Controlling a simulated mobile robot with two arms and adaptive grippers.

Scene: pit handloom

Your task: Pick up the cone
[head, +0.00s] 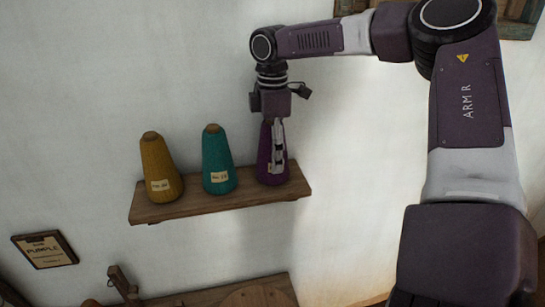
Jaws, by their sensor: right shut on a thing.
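A purple cone (265,168) stands upright at the right end of a wooden wall shelf (200,208). My right gripper (278,160) points down over it from above and is shut on the cone, with one finger visible along its front right side. The other finger is hidden. The cone's base appears at shelf level; I cannot tell whether it touches the shelf. A teal cone (217,155) and a mustard yellow cone (157,163) stand upright to its left, each with a paper label. My left gripper is not in view.
A framed sign reading "PURPLE" (45,250) hangs on the white wall at lower left. Wooden loom-like parts (225,294) show along the bottom edge. The wall right of the shelf is bare. A wooden frame (518,32) shows at the top right.

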